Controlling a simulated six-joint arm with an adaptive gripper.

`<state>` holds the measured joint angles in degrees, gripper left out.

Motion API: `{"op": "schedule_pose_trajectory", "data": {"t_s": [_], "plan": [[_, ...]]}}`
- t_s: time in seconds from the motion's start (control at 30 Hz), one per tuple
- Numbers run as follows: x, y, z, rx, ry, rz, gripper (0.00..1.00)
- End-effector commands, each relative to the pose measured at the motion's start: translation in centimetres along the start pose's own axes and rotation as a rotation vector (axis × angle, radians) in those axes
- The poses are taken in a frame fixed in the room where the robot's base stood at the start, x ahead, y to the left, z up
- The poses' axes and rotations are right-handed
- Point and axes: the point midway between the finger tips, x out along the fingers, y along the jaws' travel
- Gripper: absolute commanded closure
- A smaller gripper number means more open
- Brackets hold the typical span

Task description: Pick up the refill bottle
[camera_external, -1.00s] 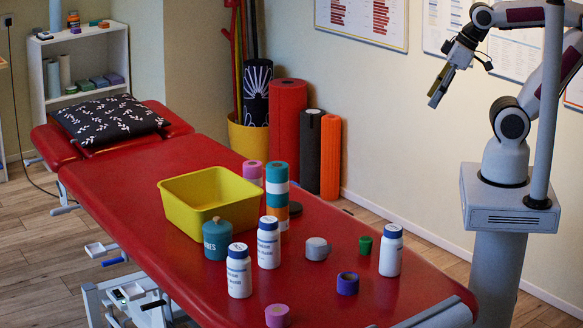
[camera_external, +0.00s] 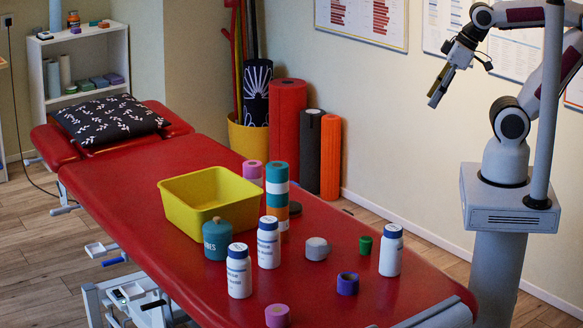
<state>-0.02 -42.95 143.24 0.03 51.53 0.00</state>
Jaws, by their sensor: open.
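Three white bottles with blue caps stand upright on the red treatment table (camera_external: 130,195). One bottle (camera_external: 239,271) is at the front left, one bottle (camera_external: 268,243) is just behind it to the right, and one bottle (camera_external: 391,251) is near the right edge. Their labels are too small to read, so I cannot tell which is the refill bottle. My gripper (camera_external: 455,72) is open and empty, high above the table's right side, well apart from all the bottles.
A yellow bin (camera_external: 190,216), a teal jar (camera_external: 217,240) and a stack of coloured rolls (camera_external: 277,187) stand close to the left bottles.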

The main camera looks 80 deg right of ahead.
Motion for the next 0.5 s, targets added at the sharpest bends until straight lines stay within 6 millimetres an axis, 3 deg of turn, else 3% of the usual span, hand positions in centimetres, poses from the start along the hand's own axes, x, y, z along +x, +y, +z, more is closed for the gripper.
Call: {"op": "schedule_pose_trajectory", "data": {"t_s": [0.27,0.5], "plan": [[0.8,-1.8,-1.7,-0.007,0.020,-0.049,0.47],[2.7,-6.2,-5.3,-0.007,0.062,-0.159,0.47]]}}
